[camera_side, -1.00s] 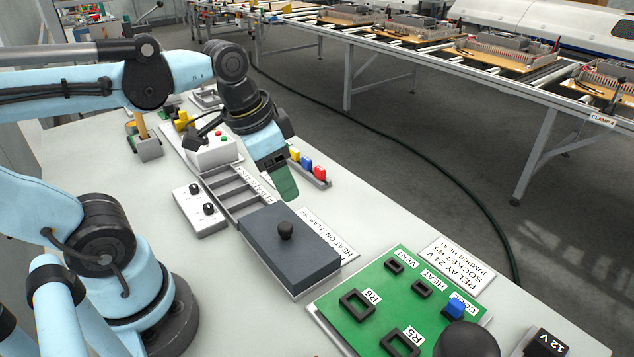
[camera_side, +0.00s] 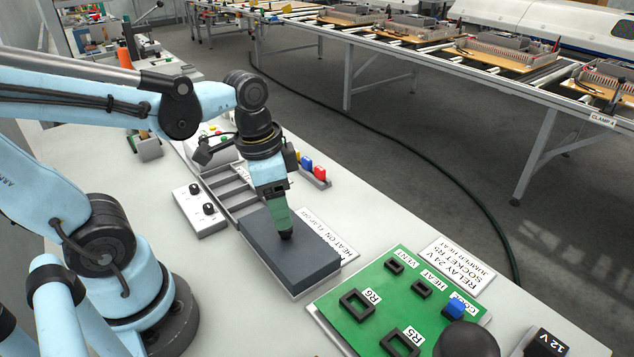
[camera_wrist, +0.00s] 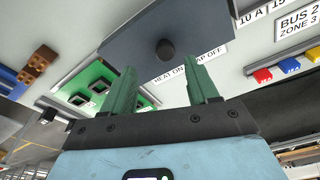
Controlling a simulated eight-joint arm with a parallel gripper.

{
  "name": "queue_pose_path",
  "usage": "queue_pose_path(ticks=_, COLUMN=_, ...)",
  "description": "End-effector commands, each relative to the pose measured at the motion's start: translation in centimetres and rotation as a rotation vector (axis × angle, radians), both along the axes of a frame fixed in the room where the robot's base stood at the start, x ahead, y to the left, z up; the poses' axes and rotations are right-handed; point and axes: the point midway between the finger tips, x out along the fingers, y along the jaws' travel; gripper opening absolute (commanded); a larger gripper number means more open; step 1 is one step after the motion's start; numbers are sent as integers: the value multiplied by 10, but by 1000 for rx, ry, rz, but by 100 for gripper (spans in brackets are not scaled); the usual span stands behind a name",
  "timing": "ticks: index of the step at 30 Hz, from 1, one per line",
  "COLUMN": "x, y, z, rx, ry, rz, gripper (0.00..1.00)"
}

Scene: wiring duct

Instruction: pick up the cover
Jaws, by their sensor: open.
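The cover is a dark grey flat slab (camera_side: 300,258) with a round black knob on top, lying over part of a grey tray on the table. In the wrist view the cover (camera_wrist: 145,30) shows at the top with its knob (camera_wrist: 165,48) beyond the fingers. My gripper (camera_side: 282,232) points down at the knob, which it mostly hides in the side view. In the wrist view the two green fingers of my gripper (camera_wrist: 165,88) stand apart with nothing between them. I cannot tell whether the fingertips reach beside the knob.
Open tray compartments (camera_side: 236,195) lie behind the cover. A grey box with two knobs (camera_side: 200,208) stands to its left. A green relay board (camera_side: 385,305) lies to the front right, and colored fuses (camera_side: 312,167) stand in a rack behind. The table at the front left of the cover is clear.

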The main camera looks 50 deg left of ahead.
Motion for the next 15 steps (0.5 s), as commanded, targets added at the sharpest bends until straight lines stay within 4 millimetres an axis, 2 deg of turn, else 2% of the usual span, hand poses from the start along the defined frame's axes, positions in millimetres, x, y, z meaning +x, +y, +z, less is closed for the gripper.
queue_pose_path(ticks=5, x=3, y=2, z=-9, rx=0, ry=0, rz=1, gripper=59)
queue_pose_path(ticks=15, x=9, y=5, z=-41, rx=1, ry=-1, rz=0, gripper=59)
